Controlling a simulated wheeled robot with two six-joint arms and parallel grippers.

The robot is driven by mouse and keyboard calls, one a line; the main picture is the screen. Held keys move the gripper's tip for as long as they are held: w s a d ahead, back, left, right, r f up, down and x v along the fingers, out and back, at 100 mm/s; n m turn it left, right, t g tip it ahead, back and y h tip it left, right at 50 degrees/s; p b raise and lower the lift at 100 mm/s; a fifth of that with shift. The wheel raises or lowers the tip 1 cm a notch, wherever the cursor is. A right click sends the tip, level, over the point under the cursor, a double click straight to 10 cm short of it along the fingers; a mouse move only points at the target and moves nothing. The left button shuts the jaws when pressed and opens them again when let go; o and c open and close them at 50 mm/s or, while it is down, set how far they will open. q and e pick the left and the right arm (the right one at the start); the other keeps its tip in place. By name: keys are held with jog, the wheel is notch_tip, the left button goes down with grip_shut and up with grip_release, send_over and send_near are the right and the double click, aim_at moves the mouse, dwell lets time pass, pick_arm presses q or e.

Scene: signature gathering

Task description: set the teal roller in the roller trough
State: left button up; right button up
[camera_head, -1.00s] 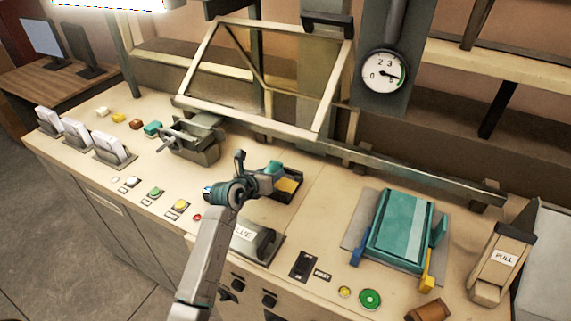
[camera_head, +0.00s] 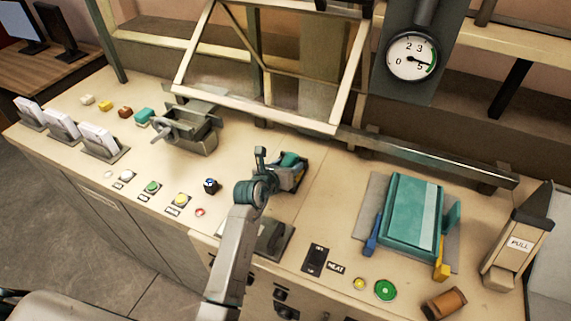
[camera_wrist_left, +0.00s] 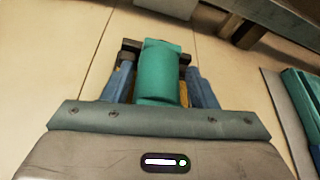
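The teal roller (camera_wrist_left: 160,72) is between the two blue fingers of my left gripper (camera_wrist_left: 160,85) in the left wrist view. In the head view the roller (camera_head: 291,159) shows at the end of my left arm. My left gripper looks shut on it, though the finger contact is mostly hidden. I cannot tell whether the roller touches the trough. My right gripper is not in view.
A dark plate (camera_head: 288,243) lies beside my left forearm. A teal press-like block (camera_head: 405,215) with blue and yellow side parts stands to the right. A crank box (camera_head: 196,135) stands left, and a slanted frame (camera_head: 262,120) rises behind.

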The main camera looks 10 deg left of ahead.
pick_arm(q)
jog(key=shift+o, duration=0.6)
jog(key=shift+a, duration=0.15)
jog(key=v, duration=1.1)
jog(key=shift+s+r, duration=0.25)
jog(key=shift+s, duration=0.2)
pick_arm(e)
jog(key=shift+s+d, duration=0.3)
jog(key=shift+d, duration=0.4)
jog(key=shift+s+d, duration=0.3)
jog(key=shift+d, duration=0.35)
